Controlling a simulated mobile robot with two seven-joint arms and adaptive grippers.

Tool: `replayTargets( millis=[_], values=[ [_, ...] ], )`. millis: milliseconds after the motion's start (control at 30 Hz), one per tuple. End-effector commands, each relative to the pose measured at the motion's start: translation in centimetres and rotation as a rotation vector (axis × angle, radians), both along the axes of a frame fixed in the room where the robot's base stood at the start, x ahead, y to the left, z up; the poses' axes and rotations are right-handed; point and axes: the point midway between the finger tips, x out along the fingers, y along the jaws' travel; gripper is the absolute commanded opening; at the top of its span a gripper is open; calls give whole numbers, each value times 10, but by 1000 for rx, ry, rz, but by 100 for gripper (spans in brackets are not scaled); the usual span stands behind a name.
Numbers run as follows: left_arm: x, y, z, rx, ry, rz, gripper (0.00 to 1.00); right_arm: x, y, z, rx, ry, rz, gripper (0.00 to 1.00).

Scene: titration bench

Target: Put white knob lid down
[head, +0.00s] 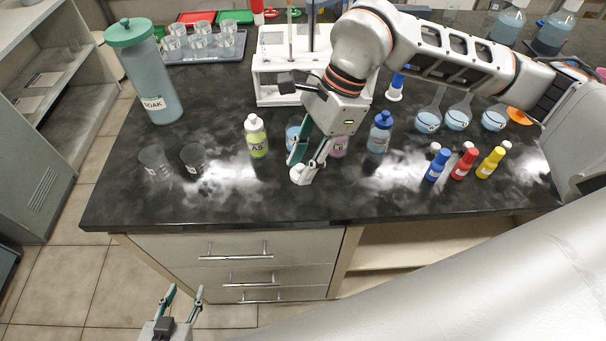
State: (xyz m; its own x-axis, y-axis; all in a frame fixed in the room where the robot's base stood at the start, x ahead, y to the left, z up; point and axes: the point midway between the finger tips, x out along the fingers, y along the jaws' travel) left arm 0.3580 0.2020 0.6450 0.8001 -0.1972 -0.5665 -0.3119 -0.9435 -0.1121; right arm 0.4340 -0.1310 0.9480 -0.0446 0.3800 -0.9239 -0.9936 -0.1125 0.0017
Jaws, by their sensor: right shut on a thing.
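The white knob lid (297,174) is small and pale, low over the front middle of the dark bench in the head view. My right gripper (303,172) reaches down from the upper right and is shut on the lid. The fingertips partly cover the lid, and I cannot tell whether it touches the bench top. My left gripper (185,291) is open and empty, low in front of the bench drawers.
A green-and-white AS bottle (257,140) and two dark cups stand to the left. A blue-capped bottle (379,134) and small blue, red (463,163) and yellow bottles stand to the right. The bench (255,205) is clear along its front edge.

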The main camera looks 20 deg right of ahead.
Motion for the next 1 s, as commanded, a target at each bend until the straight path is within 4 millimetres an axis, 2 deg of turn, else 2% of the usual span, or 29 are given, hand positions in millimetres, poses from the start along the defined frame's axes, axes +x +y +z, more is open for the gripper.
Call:
replayTargets(
  millis=[167, 433, 833, 900, 1000],
  values=[
    [0, 0, 0, 0, 0, 0, 40, 0, 0, -10, 0, 0, 0, 19],
    [0, 0, 1, 0, 0, 0, 40, -1, 0, -45, 0, 1, 0, 19],
    [-1, 0, -4, 0, 3, 0, 40, 0, 0, -51, -1, 0, 1, 19],
    [-1, 0, -4, 1, 4, 0, 40, 0, 0, -50, 0, -1, 1, 42],
    [-1, 0, -3, 1, 4, 0, 40, 0, 0, -50, 0, -1, 1, 43]
  ],
)
